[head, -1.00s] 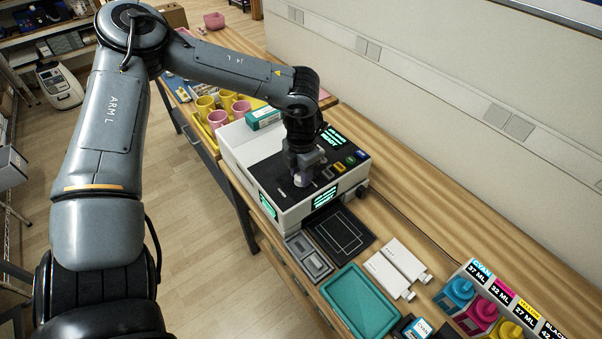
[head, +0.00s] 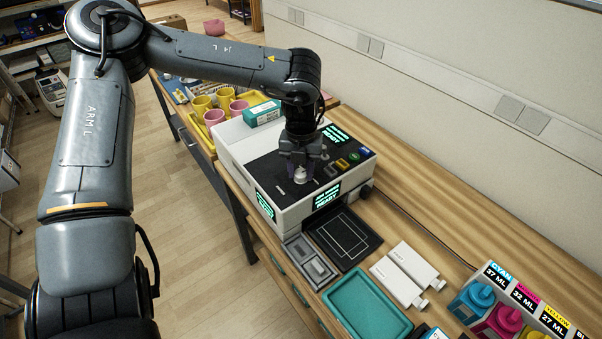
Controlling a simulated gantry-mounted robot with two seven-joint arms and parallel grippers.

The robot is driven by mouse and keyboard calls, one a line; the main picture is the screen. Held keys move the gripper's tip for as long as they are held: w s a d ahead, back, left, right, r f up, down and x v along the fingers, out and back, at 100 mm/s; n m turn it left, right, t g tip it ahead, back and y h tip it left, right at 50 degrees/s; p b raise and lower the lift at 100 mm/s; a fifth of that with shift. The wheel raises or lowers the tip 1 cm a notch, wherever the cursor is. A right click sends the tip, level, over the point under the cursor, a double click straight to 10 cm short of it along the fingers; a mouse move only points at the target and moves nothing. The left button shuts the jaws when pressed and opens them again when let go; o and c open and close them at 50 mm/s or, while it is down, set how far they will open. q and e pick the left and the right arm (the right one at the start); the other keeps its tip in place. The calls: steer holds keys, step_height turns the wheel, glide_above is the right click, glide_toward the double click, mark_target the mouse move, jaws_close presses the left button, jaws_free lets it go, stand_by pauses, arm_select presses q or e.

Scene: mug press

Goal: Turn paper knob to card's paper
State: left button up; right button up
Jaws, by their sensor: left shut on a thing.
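The white press (head: 228,139) stands on the wooden bench with a dark control panel on top. My left gripper (head: 300,168) points straight down over this panel. Its fingers are closed around a small pale knob (head: 300,176), mostly hidden between them. The knob's pointer and the paper setting cannot be read. The lit panel screen (head: 337,135) and front screen (head: 327,196) carry text too small to read fully. I cannot pick out the card for certain. My right gripper is not in view.
A teal-and-white box (head: 262,113) lies on the press. Yellow and pink mugs (head: 203,104) stand behind it. In front are a black mat (head: 343,238), a teal tray (head: 368,305), two white cartridges (head: 408,274) and ink bottles (head: 478,297). Bare bench lies along the wall.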

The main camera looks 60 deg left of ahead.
mark_target(300, 173)
arm_select(q)
steer(key=shift+n, duration=0.5)
steer(key=shift+b, duration=0.3)
steer(key=o, duration=1)
steer(key=shift+o, duration=0.2)
step_height(300, 173, up, 11)
steer(key=b, duration=0.1)
steer(key=shift+s, duration=0.15)
